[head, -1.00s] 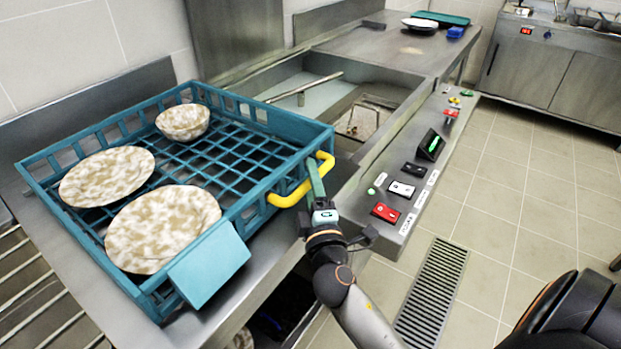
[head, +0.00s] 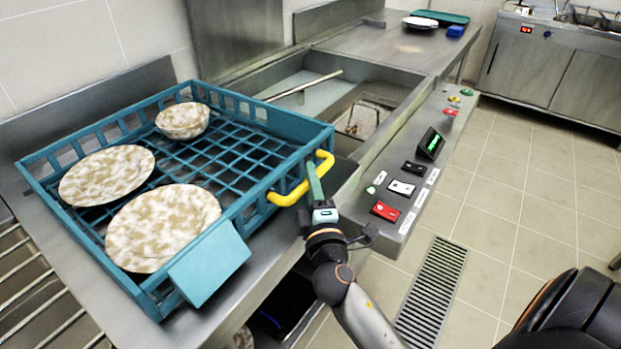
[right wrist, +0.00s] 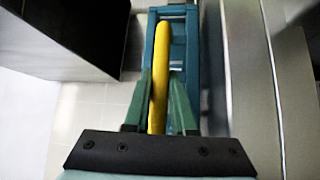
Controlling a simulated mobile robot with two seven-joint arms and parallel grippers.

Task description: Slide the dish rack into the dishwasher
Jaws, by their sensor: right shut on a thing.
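The teal dish rack (head: 229,227) sits on the steel counter at the left in the head view. It holds two speckled plates (head: 163,228) (head: 107,175) and a speckled bowl (head: 183,120). A yellow handle (head: 303,181) is on its right side. My right gripper (head: 315,180) is shut on this handle; the right wrist view shows the yellow handle (right wrist: 159,82) between its two green fingers (right wrist: 164,105). The open dishwasher basin (head: 352,105) lies beyond the rack's right end. My left gripper is not in view.
A control panel (head: 414,170) with buttons runs along the front edge, right of my right gripper. A far counter (head: 385,45) holds white plates (head: 420,23), a teal tray and a blue item (head: 456,31). A floor drain (head: 432,292) and open tiled floor lie at the right.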

